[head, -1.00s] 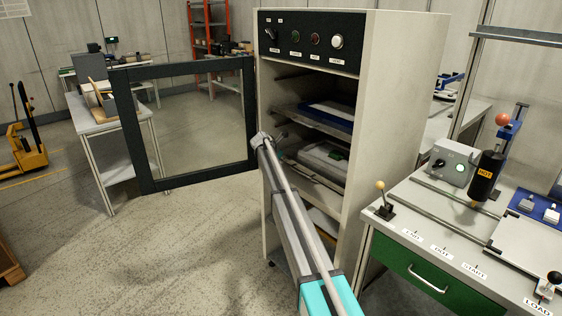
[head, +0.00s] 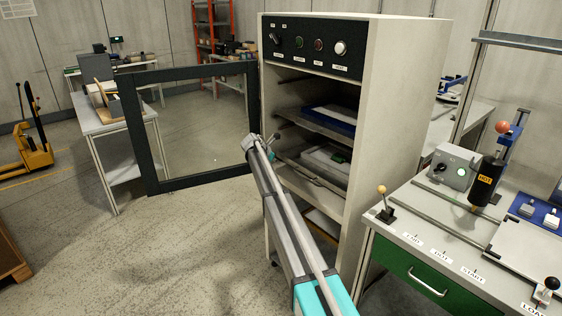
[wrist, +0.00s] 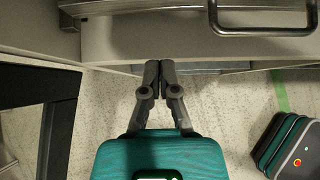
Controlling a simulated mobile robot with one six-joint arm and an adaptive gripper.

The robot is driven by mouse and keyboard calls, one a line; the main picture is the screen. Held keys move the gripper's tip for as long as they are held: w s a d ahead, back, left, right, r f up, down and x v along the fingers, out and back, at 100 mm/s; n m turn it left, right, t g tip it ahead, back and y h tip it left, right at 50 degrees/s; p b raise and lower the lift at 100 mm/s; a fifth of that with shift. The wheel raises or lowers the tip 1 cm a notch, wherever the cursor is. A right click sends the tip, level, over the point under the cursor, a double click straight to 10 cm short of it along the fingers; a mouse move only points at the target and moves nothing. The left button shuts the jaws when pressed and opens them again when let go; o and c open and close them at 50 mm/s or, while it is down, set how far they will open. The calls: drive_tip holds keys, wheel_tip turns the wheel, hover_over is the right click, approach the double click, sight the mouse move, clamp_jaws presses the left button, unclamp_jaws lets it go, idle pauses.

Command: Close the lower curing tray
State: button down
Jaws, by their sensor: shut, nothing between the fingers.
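The lower curing tray (head: 303,176) is a thin metal shelf in the open cabinet, below the upper tray (head: 318,122). It carries a grey block with a green patch. How far it stands out is hard to tell, as my arm covers part of its front. My gripper (wrist: 160,66) is shut and empty, its fingertips together just short of a pale front edge in the wrist view.
The cabinet (head: 398,110) has its dark-framed glass door (head: 155,135) swung open to the left; its frame is also in the wrist view (wrist: 60,130). A bench (head: 455,245) with a green drawer stands close on the right.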

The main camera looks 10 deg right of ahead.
drive_tip(key=p+v, duration=0.3)
drive_tip(key=v, duration=0.3)
drive_tip(key=shift+p, duration=0.4)
drive_tip(key=shift+r, duration=0.1)
drive_tip(key=shift+s, duration=0.1)
drive_tip(key=s+d+m+g+y+p, duration=0.1)
drive_tip(key=s+m, duration=0.7)
drive_tip(key=s, duration=1.1)
drive_tip(key=s+d+f+m+g+y+p, duration=0.1)
drive_tip(key=s+d+m+y, duration=0.3)
drive_tip(key=s, duration=1.5)
drive_tip(key=s+d+m+g+y+p, duration=0.1)
drive_tip(key=s+d+m+g+y, duration=0.1)
drive_tip(key=s+m, duration=1)
drive_tip(key=s, duration=0.7)
drive_tip(key=shift+d+f+g+y+p, duration=0.3)
drive_tip(key=shift+g+p, duration=0.1)
drive_tip(key=shift+a, duration=0.1)
